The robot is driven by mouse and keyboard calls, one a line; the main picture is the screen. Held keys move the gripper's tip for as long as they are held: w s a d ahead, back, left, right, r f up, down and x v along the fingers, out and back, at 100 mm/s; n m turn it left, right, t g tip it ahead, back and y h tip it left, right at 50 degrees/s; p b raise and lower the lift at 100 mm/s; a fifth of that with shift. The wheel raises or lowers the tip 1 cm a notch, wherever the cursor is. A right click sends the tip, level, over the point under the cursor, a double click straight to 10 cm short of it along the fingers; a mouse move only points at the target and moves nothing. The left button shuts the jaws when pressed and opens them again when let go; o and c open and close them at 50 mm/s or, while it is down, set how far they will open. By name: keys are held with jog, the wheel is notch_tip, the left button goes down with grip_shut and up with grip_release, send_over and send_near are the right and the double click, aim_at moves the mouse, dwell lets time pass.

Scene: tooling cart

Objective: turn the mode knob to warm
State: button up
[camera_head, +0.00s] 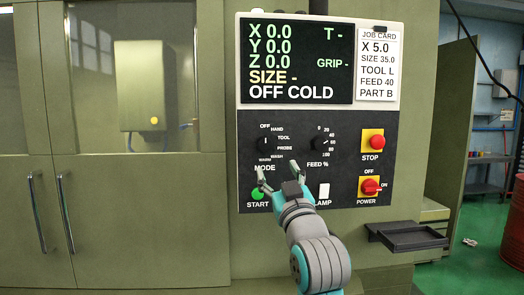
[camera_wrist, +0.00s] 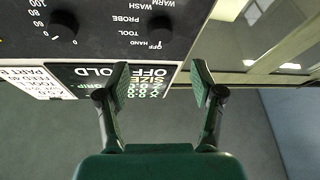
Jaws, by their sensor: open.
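The mode knob (camera_head: 265,144) is a small dark knob on the black control panel, with labels OFF, HAND, TOOL, PROBE, WASH and WARM around it. WARM is at the bottom of the dial. Its pointer appears to point up toward OFF. The display (camera_head: 297,60) reads "OFF COLD". My gripper (camera_head: 277,173) is open and empty, below the mode knob in the head view, near the START button. In the wrist view the panel is upside down; the mode knob (camera_wrist: 160,22) is dark and hard to make out, beyond my open fingers (camera_wrist: 160,84).
The feed knob (camera_head: 321,143) is right of the mode knob. A green START button (camera_head: 258,194), a white lamp switch (camera_head: 324,191), a red STOP button (camera_head: 373,142) and a red power switch (camera_head: 370,187) are nearby. A dark shelf (camera_head: 407,237) juts out at lower right.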

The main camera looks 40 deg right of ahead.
aim_at(266, 147)
jog(key=x, duration=1)
jog(key=shift+w, duration=0.2)
jog(key=c, duration=1.1)
